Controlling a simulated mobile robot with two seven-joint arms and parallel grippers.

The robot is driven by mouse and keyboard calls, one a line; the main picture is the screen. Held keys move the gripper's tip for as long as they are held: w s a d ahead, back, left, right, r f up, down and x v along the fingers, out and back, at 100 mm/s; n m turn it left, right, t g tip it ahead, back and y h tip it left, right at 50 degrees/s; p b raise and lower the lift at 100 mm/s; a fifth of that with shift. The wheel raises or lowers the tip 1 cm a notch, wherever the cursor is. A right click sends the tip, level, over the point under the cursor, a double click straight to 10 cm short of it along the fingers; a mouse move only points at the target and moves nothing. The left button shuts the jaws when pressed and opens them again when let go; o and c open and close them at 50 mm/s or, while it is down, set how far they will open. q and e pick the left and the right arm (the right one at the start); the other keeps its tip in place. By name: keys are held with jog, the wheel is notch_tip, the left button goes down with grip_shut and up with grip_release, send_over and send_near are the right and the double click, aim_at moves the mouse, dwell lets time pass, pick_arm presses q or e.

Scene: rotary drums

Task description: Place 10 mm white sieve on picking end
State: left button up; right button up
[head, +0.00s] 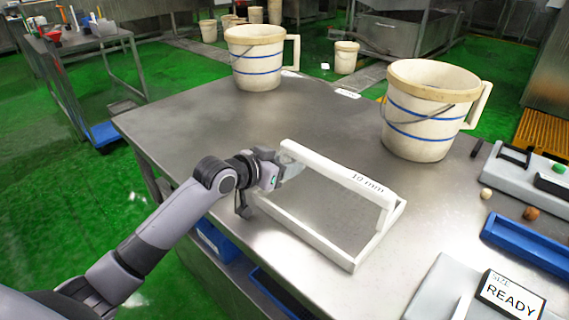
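The white sieve (345,262) marked "10 mm" is a rectangular frame with a raised bar (335,173) carrying the label along its far side. It appears to lie flat on the steel table (190,115), near the table's front edge. My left gripper (288,168) is at the left end of the sieve, at the post below the raised bar. Its fingertips overlap the post, and whether they are closed on it cannot be made out. My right gripper is not in view. No part marked as a picking end can be made out.
Two cream buckets with blue bands stand on the table, one at the back (256,62) and one at the right (420,120). A "READY" display (510,297), a blue tray (528,246) and a grey device (515,180) sit at the right. The table's left-middle is clear.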

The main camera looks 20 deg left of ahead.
pick_arm(q)
jog(key=shift+s+r, duration=0.1)
jog(key=shift+r, duration=0.05)
jog(key=v, duration=1.1)
jog(key=shift+s+a+r, duration=0.15)
jog(key=shift+s+a, duration=0.05)
jog(key=shift+s, duration=0.1)
